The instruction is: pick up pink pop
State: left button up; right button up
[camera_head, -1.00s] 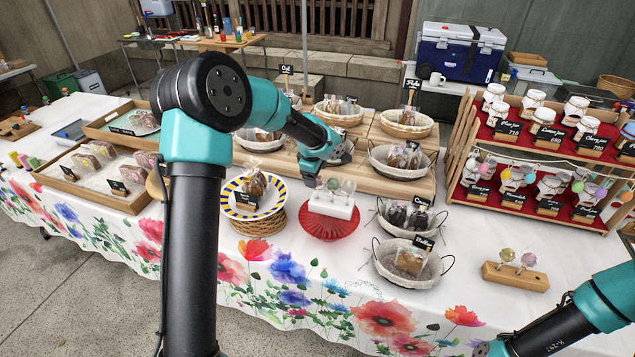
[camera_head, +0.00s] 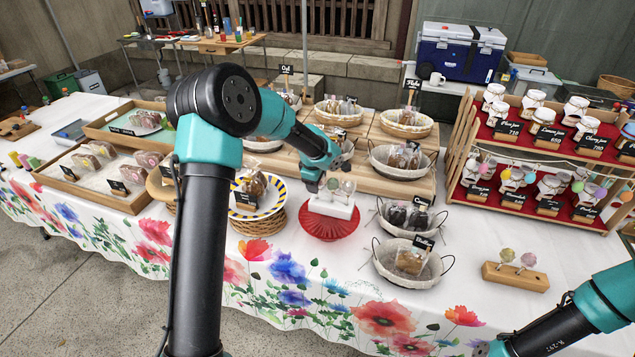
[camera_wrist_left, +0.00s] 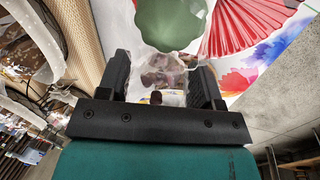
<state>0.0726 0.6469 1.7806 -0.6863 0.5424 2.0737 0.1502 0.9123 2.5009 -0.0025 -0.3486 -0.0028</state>
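A white block (camera_head: 334,208) holds small wrapped pops on the red fluted stand (camera_head: 327,228). One pop there looks pale pink (camera_head: 348,187); the small size makes its colour uncertain. My left gripper (camera_head: 318,184) is at the block's upper left, close to the pops. In the left wrist view its fingers (camera_wrist_left: 160,85) are apart. A wrapped green pop (camera_wrist_left: 172,20) is large just beyond them. A clear-wrapped, pinkish-brown item (camera_wrist_left: 163,72) shows in the gap; I cannot tell whether it lies between the fingers or behind. My right gripper (camera_head: 482,349) is at the bottom edge, its fingers unclear.
A striped plate (camera_head: 270,205) with bagged treats stands close left of the red stand. Wire baskets (camera_head: 408,268) are to its right. A wooden block (camera_head: 515,277) with two pops stands farther right, with open cloth around it. A tiered jar shelf (camera_head: 545,150) is behind.

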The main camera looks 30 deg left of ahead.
pick_arm(q)
jog(key=c, duration=0.4)
jog(key=shift+w+v, duration=0.15)
jog(key=shift+v, duration=0.5)
jog(key=shift+w+v, duration=0.15)
jog(key=shift+v, duration=0.5)
jog(key=shift+r, duration=0.65)
jog(key=s+d, duration=0.3)
jog(key=s, duration=0.4)
jog(key=s+d+r, duration=0.1)
jog(key=s+d, duration=0.3)
jog(key=s, duration=0.3)
jog(key=shift+s+d, duration=0.1)
jog(key=shift+d, duration=0.05)
jog(key=w+d+m+g+h, duration=0.1)
jog(key=w+d+m, duration=0.2)
jog(key=m, duration=0.4)
jog(key=w+d+f+m+g+h, duration=0.1)
jog(key=w+d+m, duration=0.2)
jog(key=m, duration=0.5)
jog(key=shift+d+h, duration=0.3)
jog(key=shift+h, duration=0.1)
